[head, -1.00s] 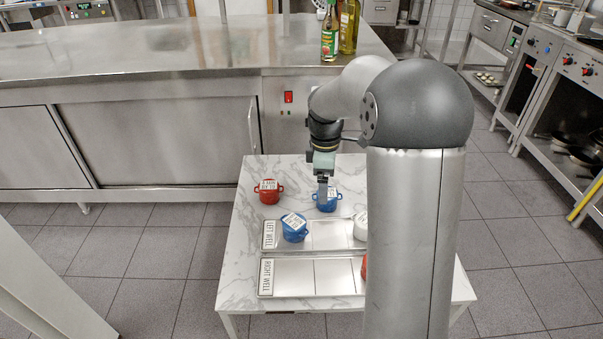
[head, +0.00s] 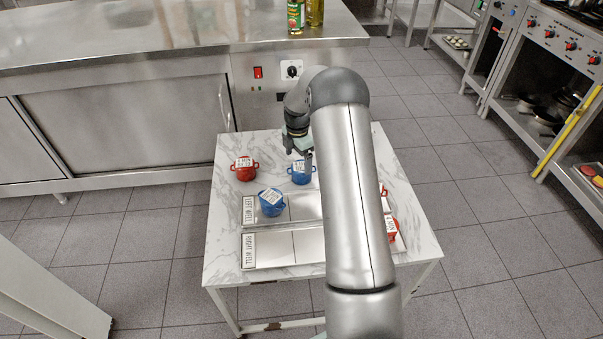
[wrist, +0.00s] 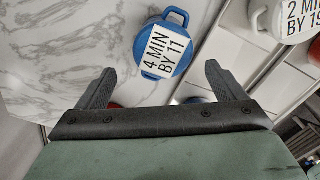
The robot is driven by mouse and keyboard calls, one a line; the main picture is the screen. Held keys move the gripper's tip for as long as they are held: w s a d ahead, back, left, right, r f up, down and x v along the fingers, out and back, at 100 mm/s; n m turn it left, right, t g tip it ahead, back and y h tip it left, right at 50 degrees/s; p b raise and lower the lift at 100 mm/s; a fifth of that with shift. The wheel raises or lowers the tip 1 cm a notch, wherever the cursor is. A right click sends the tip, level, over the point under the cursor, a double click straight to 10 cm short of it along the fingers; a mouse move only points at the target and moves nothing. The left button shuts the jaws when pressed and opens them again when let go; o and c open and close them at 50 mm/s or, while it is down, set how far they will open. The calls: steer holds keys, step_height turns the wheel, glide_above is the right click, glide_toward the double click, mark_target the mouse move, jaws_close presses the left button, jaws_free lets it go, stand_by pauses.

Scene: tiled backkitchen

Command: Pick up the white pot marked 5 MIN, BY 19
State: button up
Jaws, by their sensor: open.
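In the wrist view a white pot (wrist: 285,18) is cut off at the top right corner. Its label reads BY 19, and its minutes line looks like 2 MIN. In the head view my arm hides most of that side, and only a white sliver (head: 385,204) shows. My gripper (wrist: 160,72) is open and empty. A blue pot (wrist: 165,58) labelled 4 MIN BY 11 lies ahead between its fingers, apart from them. In the head view my gripper (head: 309,163) is over the back of the marble table, by a blue pot (head: 301,177).
A red pot (head: 245,173) stands at the table's back left. Another blue pot (head: 271,204) is in the left well (head: 249,212). A red pot (head: 392,236) is partly behind my arm. The right well (head: 280,250) looks bare where visible. A steel counter (head: 150,50) stands behind.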

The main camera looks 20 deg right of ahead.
mark_target(301, 166)
steer(key=shift+s+d+f, duration=0.1)
steer(key=shift+d+f, duration=0.1)
steer(key=shift+f, duration=0.85)
steer(key=shift+d+f, duration=0.2)
steer(key=shift+f, duration=0.9)
steer(key=shift+s+d+f, duration=0.1)
steer(key=shift+d+f, duration=0.1)
steer(key=shift+f, duration=0.85)
steer(key=shift+w, duration=0.1)
steer(key=c, duration=1.3)
